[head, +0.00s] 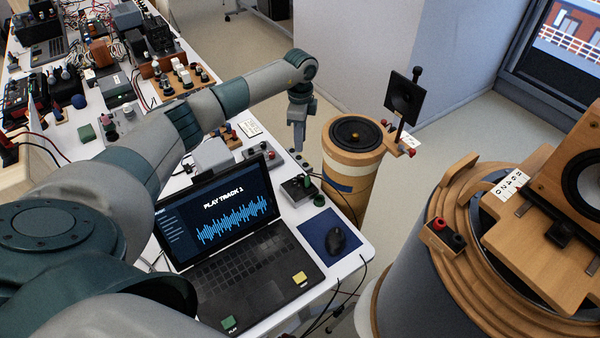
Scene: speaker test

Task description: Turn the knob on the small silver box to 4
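My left arm reaches in from the left over the white table, and its gripper (298,134) hangs pointing down above the table's far right edge. Its fingers are seen edge-on, so the gap between them does not show; no object is visible in it. Another light grey box (212,154) stands behind the laptop screen. My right gripper is out of view.
An open laptop (240,265) showing "PLAY TRACK 1" and a mouse (336,241) on a blue mat (318,231) fill the near table. A round wooden speaker (353,165) stands close right of the gripper. A larger wooden speaker cabinet (455,190) stands farther right. Electronics crowd the far left.

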